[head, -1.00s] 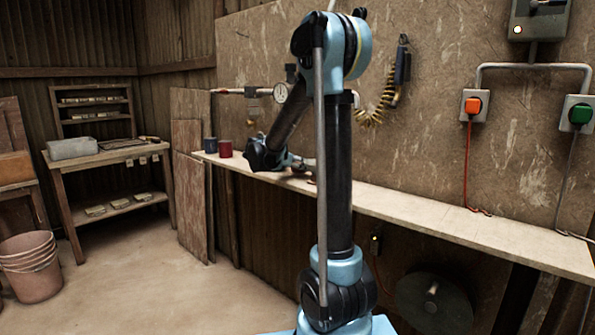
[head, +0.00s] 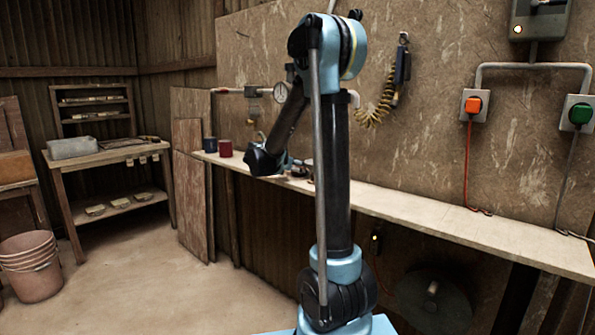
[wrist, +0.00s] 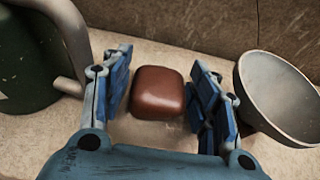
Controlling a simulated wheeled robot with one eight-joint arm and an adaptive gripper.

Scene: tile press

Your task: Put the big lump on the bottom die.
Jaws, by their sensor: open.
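A reddish-brown rounded lump (wrist: 158,92) lies on the pale shelf in the wrist view, between the two blue-padded fingers of my gripper (wrist: 162,82). The fingers are open, with a gap on each side of the lump. In the head view my gripper (head: 289,163) is small and partly hidden, over the shelf near the wall. I cannot make out the lump there, and I cannot tell its size against any other lump. No bottom die can be made out in either view.
A grey metal bowl (wrist: 277,95) stands close to the right finger, and a dark green rounded body (wrist: 38,70) stands at the left. The long wall shelf (head: 450,213) holds a red cup (head: 225,149) and a dark blue cup (head: 210,145). A side table stands at far left.

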